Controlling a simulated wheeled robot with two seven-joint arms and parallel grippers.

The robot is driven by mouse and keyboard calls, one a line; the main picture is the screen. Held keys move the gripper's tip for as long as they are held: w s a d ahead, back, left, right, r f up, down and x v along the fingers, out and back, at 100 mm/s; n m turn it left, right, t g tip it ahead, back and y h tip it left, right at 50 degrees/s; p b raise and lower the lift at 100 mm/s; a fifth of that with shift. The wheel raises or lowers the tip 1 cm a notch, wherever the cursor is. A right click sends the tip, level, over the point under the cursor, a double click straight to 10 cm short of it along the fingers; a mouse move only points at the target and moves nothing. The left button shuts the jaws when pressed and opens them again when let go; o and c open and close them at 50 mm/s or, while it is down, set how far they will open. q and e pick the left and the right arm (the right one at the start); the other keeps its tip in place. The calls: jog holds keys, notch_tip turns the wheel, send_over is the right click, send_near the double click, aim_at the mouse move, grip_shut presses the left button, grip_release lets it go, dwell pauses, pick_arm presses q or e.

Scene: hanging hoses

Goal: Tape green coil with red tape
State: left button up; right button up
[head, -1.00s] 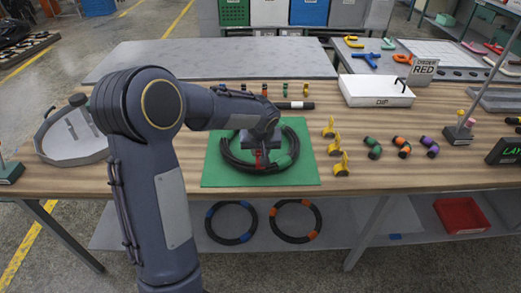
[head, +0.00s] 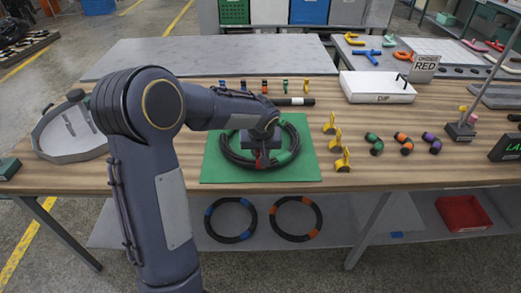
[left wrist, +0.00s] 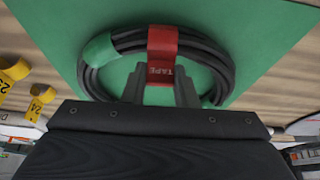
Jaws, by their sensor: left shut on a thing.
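The green coil is a black hose coil (head: 303,138) with a green band, lying on a green mat (head: 214,168) on the bench. In the left wrist view, the green band (left wrist: 100,50) is at the coil's left. My left gripper (head: 262,158) is over the front part of the coil. In the left wrist view, it (left wrist: 160,88) is shut on a red tape piece (left wrist: 162,45) lettered TAPE, which lies across the coil beside the green band. I cannot tell whether the tape wraps underneath. My right gripper is not in view.
Yellow numbered markers (head: 337,145) stand just right of the mat. Small coloured pieces (head: 265,87) and a black rod (head: 292,101) lie behind it. A white DIP box (head: 377,88) and an UNDER RED sign (head: 424,68) are back right.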

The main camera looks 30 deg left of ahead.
pick_arm(q)
jog(key=shift+f+b, duration=0.6)
jog(key=shift+f, duration=0.05)
dwell(0.4)
jog(key=o, duration=1.1)
jog(key=shift+c, duration=0.2)
jog(key=shift+r, duration=0.15)
jog(key=v, duration=0.8)
jog(key=s+d+r+m+h+p, duration=0.1)
jog(key=s+d+h, duration=0.1)
jog(key=s, duration=0.6)
jog(key=s+d+r+m+t+h+p, duration=0.1)
jog(key=s+d, duration=0.3)
jog(key=s, duration=0.5)
jog(key=s+d+r+m+h+p, duration=0.2)
jog(key=s+d+h, duration=0.1)
jog(key=s, duration=0.6)
jog(key=shift+s+d+m+t, duration=0.3)
jog(key=shift+d+t, duration=0.1)
jog(key=shift+d, duration=0.2)
